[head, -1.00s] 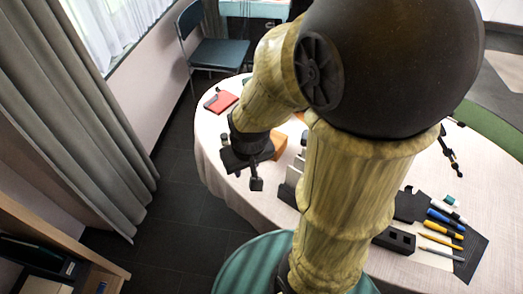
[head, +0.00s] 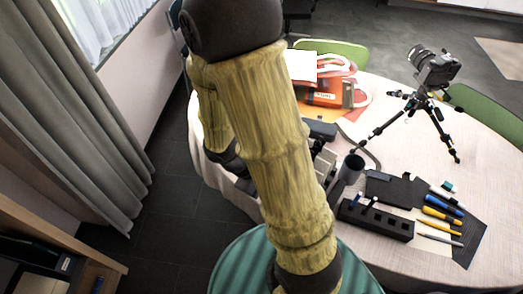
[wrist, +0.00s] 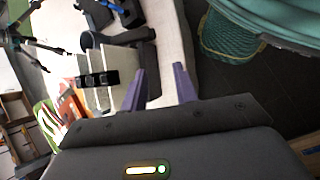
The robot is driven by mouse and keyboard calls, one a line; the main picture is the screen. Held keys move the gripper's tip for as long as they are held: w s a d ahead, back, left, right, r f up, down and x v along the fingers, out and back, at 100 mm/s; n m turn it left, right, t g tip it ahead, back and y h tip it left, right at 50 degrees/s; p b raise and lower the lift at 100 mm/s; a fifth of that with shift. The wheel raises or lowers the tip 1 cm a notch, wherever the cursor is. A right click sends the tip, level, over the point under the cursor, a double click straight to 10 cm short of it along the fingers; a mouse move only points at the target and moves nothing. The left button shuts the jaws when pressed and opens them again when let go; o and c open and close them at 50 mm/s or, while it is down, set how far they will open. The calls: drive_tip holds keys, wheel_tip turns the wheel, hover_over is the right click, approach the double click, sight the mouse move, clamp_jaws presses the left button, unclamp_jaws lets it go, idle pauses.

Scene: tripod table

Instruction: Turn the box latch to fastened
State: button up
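An orange-red box (head: 322,99) with a white label lies at the back of the table, right of my arm; papers and a pink-red looped item are around it. Orange shapes (wrist: 72,106) at the left of the wrist view may be the same box. I cannot make out a latch or its position in either view. My gripper (wrist: 161,87) has its two purple-grey fingers apart, with nothing between them, over the tablecloth's edge. In the head view my arm hides the fingers; only dark wrist parts show at its left.
On the round table (head: 400,150) stand a camera on a tripod (head: 428,105), a dark cup (head: 351,168), a black slotted block (head: 374,219) and pens on a dark mat (head: 468,245). Pale upright panels (wrist: 93,70) stand left of my fingers. A teal seat (head: 235,262) is in front.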

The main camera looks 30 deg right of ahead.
drive_tip(key=w+d+f+n+t+h+b, duration=0.2)
drive_tip(key=w+d+f+n+t+h, duration=0.3)
drive_tip(key=w+n+h, duration=0.25)
drive_tip(key=w+a+f+n+t+y+b, duration=0.1)
drive_tip(key=w+a+f+n+t+y, duration=0.2)
drive_tip(key=w+a+f+n+t, duration=0.3)
wheel_tip(320, 180, down, 3)
drive_tip(key=n+t, duration=0.2)
drive_tip(key=shift+w+a+t+y+b, duration=0.3)
drive_tip(key=shift+a+t+y, duration=0.05)
drive_tip(key=shift+t, duration=0.05)
drive_tip(key=shift+a, duration=0.1)
